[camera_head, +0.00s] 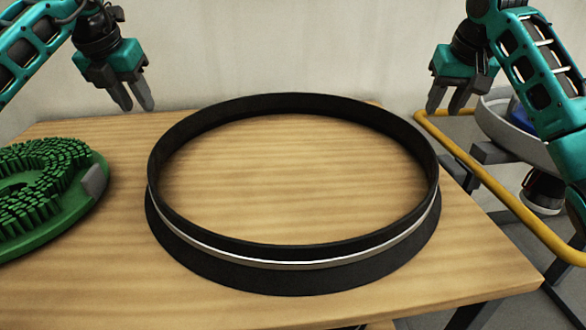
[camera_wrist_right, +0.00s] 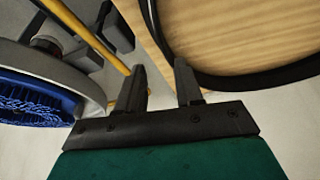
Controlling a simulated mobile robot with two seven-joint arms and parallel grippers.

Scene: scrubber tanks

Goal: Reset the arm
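My left gripper (camera_head: 138,100) hangs above the back left of the wooden table, with its two fingers apart and nothing between them. My right gripper (camera_head: 445,104) hangs near the table's right back edge, beside the black ring. In the right wrist view the fingers of the right gripper (camera_wrist_right: 160,88) are spread, with nothing held between them. Both grippers point downward and touch nothing that I can see.
A large black ring (camera_head: 296,276) with a pale stripe lies on the wooden table (camera_head: 290,180). A green bristled disc (camera_head: 50,190) is at the left. At the right are a yellow rail (camera_head: 490,192) and a grey round part (camera_head: 508,128) with blue bristles (camera_wrist_right: 35,100).

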